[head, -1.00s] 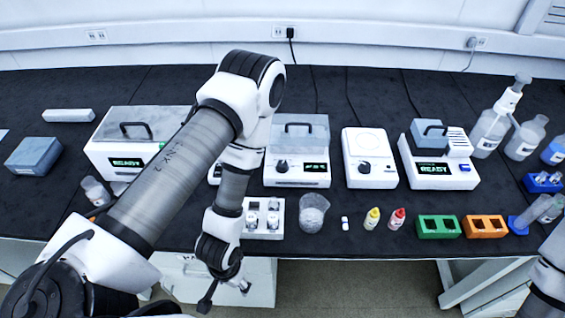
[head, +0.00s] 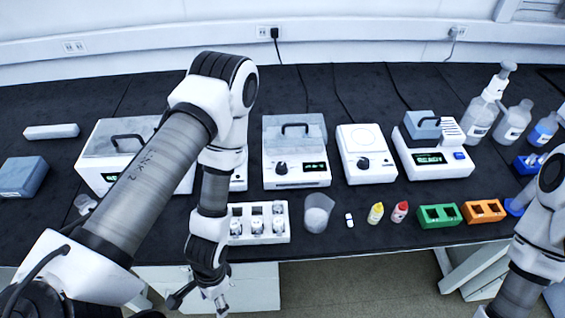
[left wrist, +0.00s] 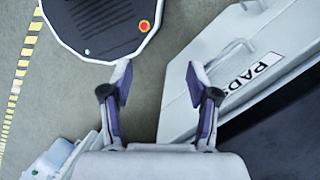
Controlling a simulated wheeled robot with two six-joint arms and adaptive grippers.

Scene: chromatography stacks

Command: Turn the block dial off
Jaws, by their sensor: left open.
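Two white units on the bench have a black dial on the front. One, with a clear lid and black handle, has a dial (head: 281,168) left of a small green-lit display. The other, a flat-topped unit, has a dial (head: 362,163) on its front. I cannot tell for sure which is the block dial. My left gripper (head: 218,301) hangs low in front of the bench edge, well short of both dials. In the left wrist view the left gripper (left wrist: 158,80) is open and empty above the floor. My right gripper is out of view.
A white vial rack (head: 240,240), a beaker (head: 318,213), small yellow (head: 376,214) and red (head: 399,211) bottles, and green (head: 438,223) and orange (head: 483,218) racks line the front of the bench. A drawer marked PADS (left wrist: 262,72) shows below.

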